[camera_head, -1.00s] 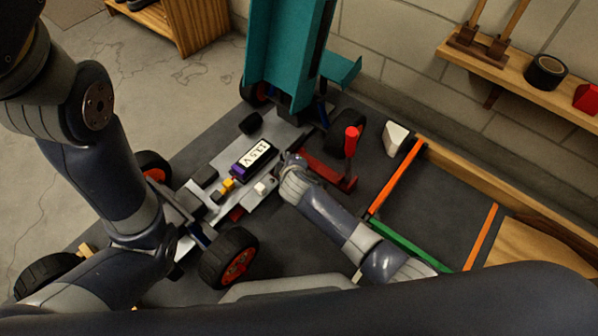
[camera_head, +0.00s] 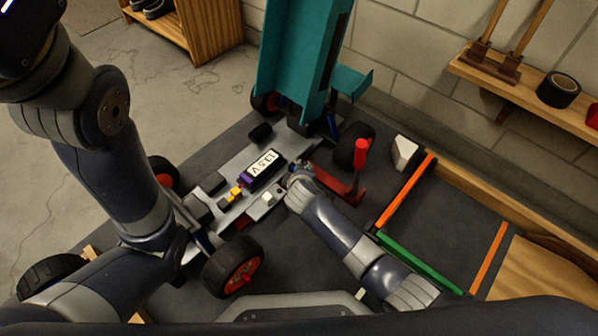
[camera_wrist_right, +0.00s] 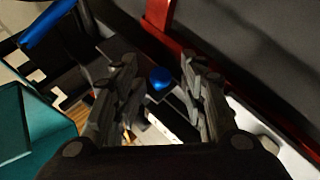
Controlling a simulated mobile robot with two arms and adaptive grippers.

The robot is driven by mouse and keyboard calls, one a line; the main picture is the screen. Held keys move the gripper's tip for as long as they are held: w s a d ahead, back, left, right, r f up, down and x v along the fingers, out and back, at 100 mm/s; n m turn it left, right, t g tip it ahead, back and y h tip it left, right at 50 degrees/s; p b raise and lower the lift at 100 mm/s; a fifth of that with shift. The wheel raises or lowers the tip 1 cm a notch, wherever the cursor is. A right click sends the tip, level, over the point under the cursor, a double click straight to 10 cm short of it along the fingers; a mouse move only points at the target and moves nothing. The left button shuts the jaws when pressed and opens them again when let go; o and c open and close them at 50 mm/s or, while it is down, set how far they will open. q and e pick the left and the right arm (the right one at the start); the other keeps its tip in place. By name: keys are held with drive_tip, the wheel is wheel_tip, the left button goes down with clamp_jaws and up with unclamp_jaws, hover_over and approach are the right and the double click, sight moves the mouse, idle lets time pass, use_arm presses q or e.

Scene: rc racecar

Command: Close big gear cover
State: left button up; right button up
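The car chassis (camera_head: 238,165) lies on the dark mat, with a battery marked 13.5 V (camera_head: 263,168) on it. My right gripper (camera_head: 300,168) is at the chassis edge beside the battery; its fingers are mostly hidden by the wrist in the head view. In the right wrist view my right gripper (camera_wrist_right: 160,70) is open, fingers apart. A round blue part (camera_wrist_right: 160,78) shows between the fingers, with no visible grip on it. I cannot clearly make out the big gear cover. My left arm is over the left side; its gripper does not show.
The teal car body (camera_head: 305,60) stands raised at the back. A white block (camera_head: 404,152) and an orange-and-green-edged tray area (camera_head: 405,190) are at right.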

wheel_tip(320, 180, up, 10)
idle(0.5)
idle(0.3)
